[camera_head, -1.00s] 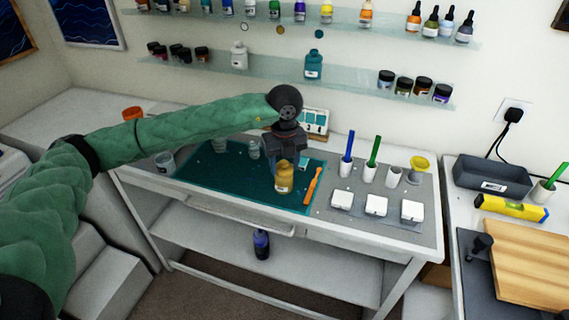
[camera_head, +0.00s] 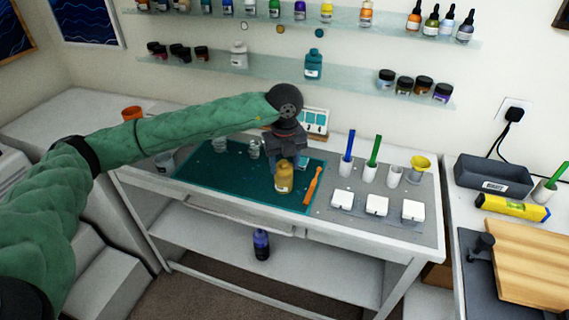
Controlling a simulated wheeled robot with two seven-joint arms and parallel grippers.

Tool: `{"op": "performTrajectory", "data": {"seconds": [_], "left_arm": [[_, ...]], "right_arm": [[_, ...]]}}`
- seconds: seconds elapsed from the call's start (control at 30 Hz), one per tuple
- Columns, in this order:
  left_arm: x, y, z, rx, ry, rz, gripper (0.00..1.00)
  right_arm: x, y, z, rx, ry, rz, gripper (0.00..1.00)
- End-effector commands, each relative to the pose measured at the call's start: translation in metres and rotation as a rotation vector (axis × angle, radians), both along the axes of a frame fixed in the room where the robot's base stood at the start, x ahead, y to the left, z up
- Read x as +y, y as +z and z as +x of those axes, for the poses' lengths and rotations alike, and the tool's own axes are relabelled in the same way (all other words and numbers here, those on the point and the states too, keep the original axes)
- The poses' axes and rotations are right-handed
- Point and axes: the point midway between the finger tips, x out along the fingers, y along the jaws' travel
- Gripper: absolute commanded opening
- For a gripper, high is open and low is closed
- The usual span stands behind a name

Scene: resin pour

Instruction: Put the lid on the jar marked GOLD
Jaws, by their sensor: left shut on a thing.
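A gold-coloured jar (camera_head: 284,181) with a pale label stands upright on the teal mat (camera_head: 215,182), near the mat's front right. I cannot read the label. My left gripper (camera_head: 285,158) is directly above the jar, pointing down, with its tips at the jar's top. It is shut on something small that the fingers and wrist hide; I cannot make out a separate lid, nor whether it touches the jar. My right gripper is not in view.
An orange tool (camera_head: 313,186) lies just right of the jar. White holders with a blue brush (camera_head: 348,145) and a green brush (camera_head: 373,151), a yellow funnel (camera_head: 420,163) and white boxes (camera_head: 376,206) stand further right. Clear cups (camera_head: 254,149) stand behind left.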

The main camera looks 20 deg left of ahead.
Motion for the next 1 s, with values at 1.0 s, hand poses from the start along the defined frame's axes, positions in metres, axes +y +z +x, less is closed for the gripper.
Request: {"op": "performTrajectory", "data": {"seconds": [1.0], "left_arm": [[-0.0001, -0.003, 0.0002, 0.0, 0.0, 0.0, 0.28]], "right_arm": [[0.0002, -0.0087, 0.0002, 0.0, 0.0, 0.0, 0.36]]}}
